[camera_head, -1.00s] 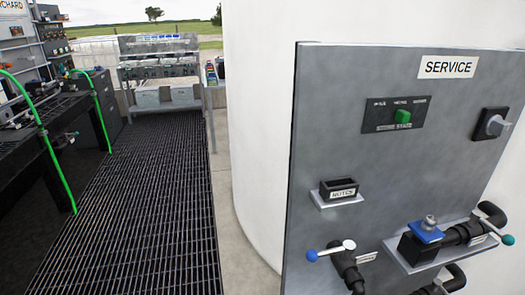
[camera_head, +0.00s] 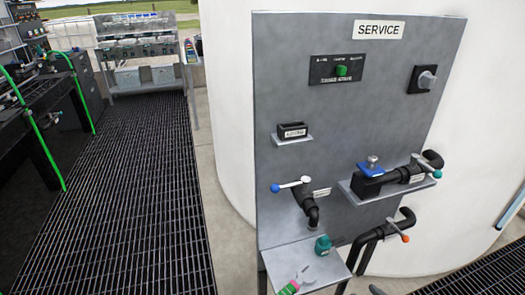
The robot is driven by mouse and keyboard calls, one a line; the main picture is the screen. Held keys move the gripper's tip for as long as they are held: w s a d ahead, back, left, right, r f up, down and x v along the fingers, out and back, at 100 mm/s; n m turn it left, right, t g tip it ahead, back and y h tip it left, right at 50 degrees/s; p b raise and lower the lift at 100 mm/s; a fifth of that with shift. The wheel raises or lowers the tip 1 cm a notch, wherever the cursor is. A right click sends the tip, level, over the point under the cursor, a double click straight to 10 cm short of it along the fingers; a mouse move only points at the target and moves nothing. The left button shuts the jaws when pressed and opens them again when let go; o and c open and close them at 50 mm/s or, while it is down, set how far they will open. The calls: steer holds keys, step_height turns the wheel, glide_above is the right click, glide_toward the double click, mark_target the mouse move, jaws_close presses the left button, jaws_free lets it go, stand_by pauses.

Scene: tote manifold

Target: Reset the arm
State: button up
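My arm and gripper do not show clearly in the head view, so I cannot see the gripper's pose. In front of me stands a grey service panel (camera_head: 340,110) with a white SERVICE label (camera_head: 380,29) at its top. A green switch (camera_head: 342,71) and a grey knob (camera_head: 427,81) are on its upper part. Below them are a small black holder (camera_head: 292,130), a blue-tipped valve handle (camera_head: 291,185) and a black pipe fitting with a blue block (camera_head: 370,169).
A grey shelf (camera_head: 285,258) juts from the panel's foot, with a teal item (camera_head: 322,244) and a green and pink item (camera_head: 292,287) on it. A white tank (camera_head: 228,120) stands behind. Open grating floor (camera_head: 130,190) lies left, beside a dark bench with green hoses (camera_head: 48,150).

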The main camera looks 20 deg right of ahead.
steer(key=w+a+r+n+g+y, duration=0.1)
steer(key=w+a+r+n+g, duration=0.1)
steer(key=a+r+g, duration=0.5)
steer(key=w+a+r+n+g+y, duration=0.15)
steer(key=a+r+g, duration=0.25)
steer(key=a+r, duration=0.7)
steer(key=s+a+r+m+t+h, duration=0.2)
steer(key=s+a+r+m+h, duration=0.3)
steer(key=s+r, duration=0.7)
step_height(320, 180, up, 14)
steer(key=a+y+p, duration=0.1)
steer(key=p, duration=1.3)
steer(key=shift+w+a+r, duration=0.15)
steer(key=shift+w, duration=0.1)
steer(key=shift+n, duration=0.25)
